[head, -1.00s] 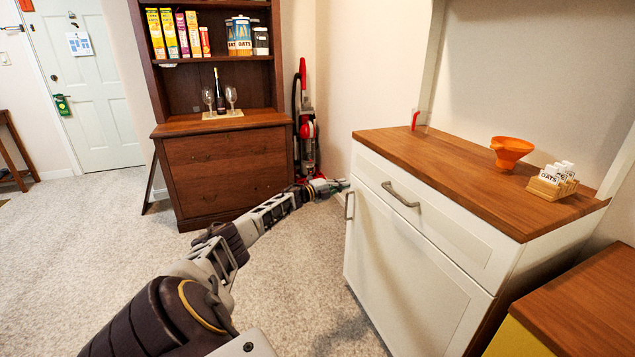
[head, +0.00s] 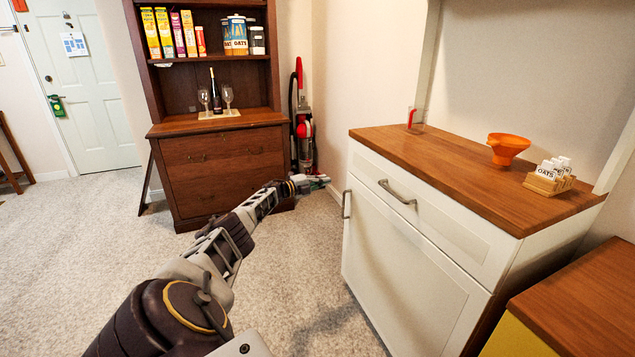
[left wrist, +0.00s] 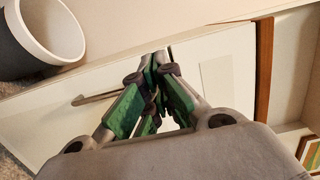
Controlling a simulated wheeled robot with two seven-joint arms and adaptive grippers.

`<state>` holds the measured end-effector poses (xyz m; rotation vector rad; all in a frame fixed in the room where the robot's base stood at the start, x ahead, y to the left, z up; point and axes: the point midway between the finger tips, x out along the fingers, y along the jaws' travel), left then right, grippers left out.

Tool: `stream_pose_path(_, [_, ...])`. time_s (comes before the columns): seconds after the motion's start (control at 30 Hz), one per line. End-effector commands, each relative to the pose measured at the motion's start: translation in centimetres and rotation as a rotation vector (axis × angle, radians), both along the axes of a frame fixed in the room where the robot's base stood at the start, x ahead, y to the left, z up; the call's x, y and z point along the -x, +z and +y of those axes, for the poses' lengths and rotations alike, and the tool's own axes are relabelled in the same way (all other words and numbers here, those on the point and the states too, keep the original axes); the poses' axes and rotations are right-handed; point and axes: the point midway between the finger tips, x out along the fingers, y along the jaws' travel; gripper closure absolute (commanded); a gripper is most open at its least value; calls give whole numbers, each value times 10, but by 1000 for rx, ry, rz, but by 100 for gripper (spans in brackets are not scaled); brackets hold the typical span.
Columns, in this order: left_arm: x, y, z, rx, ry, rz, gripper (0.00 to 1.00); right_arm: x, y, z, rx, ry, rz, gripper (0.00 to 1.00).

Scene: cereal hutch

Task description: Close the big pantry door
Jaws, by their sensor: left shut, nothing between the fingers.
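The big pantry door (head: 405,267) is the white lower panel of the white cabinet, below its drawer (head: 430,210). It looks flush or almost flush with the cabinet front; I cannot tell if a narrow gap is left. Its upright metal handle (head: 346,204) is at its left edge. My left gripper (head: 325,181) is just left of the handle, apart from it, shut and empty. In the left wrist view the shut green-padded fingers (left wrist: 155,85) are in front of the white cabinet front, with a metal handle (left wrist: 95,98) to their left. My right gripper is out of view.
A dark wooden hutch (head: 225,175) and a red vacuum cleaner (head: 302,130) stand behind. The carpet (head: 300,270) left of the cabinet is clear.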

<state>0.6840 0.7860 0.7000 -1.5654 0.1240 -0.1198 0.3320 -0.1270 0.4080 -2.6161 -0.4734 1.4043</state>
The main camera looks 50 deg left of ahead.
Motion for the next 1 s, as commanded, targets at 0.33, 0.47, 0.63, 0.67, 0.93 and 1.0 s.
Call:
stream_pose_path(0.33, [8,0,18,-1,1,-1,100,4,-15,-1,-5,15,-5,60])
stream_pose_path(0.47, [11,0,21,0,1,-1,100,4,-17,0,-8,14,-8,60])
stream_pose_path(0.63, [11,0,22,0,0,-1,100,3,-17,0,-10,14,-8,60])
stream_pose_path(0.67, [11,0,22,0,0,0,100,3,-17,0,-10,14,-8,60])
stream_pose_path(0.93, [12,0,22,0,0,0,100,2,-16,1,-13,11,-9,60])
stream_pose_path(1.0, [12,0,22,0,0,0,100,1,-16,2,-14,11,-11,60])
